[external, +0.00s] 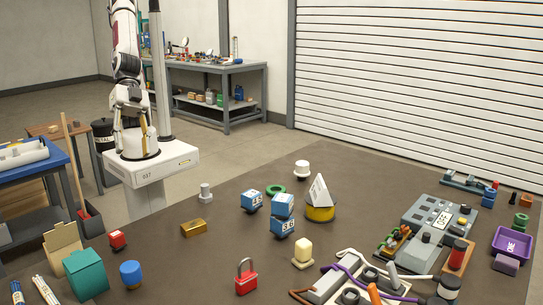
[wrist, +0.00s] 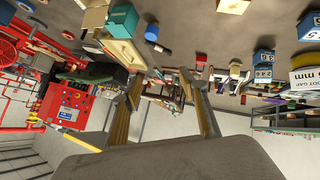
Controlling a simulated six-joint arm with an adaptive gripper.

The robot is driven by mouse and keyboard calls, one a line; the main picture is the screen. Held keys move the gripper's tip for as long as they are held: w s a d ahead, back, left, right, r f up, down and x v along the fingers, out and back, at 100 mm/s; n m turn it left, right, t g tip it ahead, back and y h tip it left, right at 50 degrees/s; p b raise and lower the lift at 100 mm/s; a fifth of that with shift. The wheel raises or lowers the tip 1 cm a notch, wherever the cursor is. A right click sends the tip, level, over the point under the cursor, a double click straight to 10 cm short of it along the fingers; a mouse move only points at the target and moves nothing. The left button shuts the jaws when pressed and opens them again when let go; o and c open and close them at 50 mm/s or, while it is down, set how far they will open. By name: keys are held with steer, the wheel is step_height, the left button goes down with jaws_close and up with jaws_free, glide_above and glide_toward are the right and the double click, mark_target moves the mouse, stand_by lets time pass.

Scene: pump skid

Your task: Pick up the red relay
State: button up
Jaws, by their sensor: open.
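The red relay appears to be the small red block (external: 117,240) on the near left of the dark table in the external view. A small red block also shows near the top middle of the wrist view (wrist: 201,60), beyond my fingertips and apart from them. My gripper (wrist: 162,85) is open, with its two fingers spread and nothing between them. In the external view my arm is folded close above its white pedestal, well back from the red block.
Near the red block stand a teal box (external: 86,275), a blue cylinder (external: 131,273), a tan open box (external: 62,243) and a brass block (external: 194,228). A red padlock (external: 246,280) lies farther right. Bare table surrounds the red block's right side.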

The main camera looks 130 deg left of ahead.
steer(key=n+t, duration=0.1)
glide_above(115, 232)
steer(key=w+a, duration=0.2)
steer(key=w, duration=0.1)
step_height(115, 232, down, 6)
steer(key=s+d+f+t+y, duration=0.1)
steer(key=f, duration=0.3)
steer(key=d+f+t+y, duration=0.2)
steer(key=f, duration=0.2)
steer(key=s+d+f+n+t+y, duration=0.1)
steer(key=d+f, duration=0.1)
steer(key=f, duration=0.2)
steer(key=shift+s, duration=0.35)
steer(key=s+t, duration=0.1)
steer(key=s+f+m+t+y, duration=0.1)
steer(key=s, duration=0.1)
steer(key=s+f+t, duration=0.1)
steer(key=s, duration=0.1)
steer(key=shift+s+a+f+y, duration=0.25)
steer(key=shift+y, duration=0.15)
steer(key=shift+s+a+f+t, duration=0.35)
steer(key=shift+a+f, duration=0.05)
steer(key=shift+f, duration=0.1)
steer(key=shift+s+a+f+t, duration=0.3)
steer(key=shift+a+f+t, duration=0.05)
steer(key=shift+f, duration=0.15)
steer(key=shift+s+a+f, duration=0.15)
steer(key=shift+a+f, duration=0.2)
steer(key=shift+f, duration=0.05)
